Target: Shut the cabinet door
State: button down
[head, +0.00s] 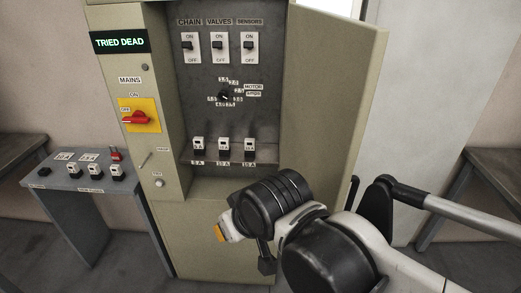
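The beige cabinet (157,75) stands in the middle of the head view with its inside exposed. Its door (325,85) is open and swung out on the right side, its face seen at an angle. My gripper (245,248) is low in front of the cabinet, left of the door's lower part and apart from its visible face. A dark finger-like part points down and an orange-tipped part faces left. My wrist and arm hide most of the gripper and the door's lower corner. I cannot tell whether the fingers are open or shut.
Inside are three switches (219,47), a motor dial (224,95) and three breakers (223,145) on a ledge. A red mains handle (138,119) sticks out on the left front. A grey bench (75,180) with small switches stands left. A grey table (490,175) is at right.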

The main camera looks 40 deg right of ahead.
aim_at(334, 61)
jog(key=k+l, duration=0.2)
jog(key=l, duration=0.2)
jog(key=k+l+u, duration=0.1)
jog(key=l, duration=0.3)
jog(key=k+l+u, duration=0.1)
jog(key=k+l, duration=0.4)
jog(key=l, duration=0.25)
jog(key=k+z, duration=0.2)
jog(key=k, duration=0.15)
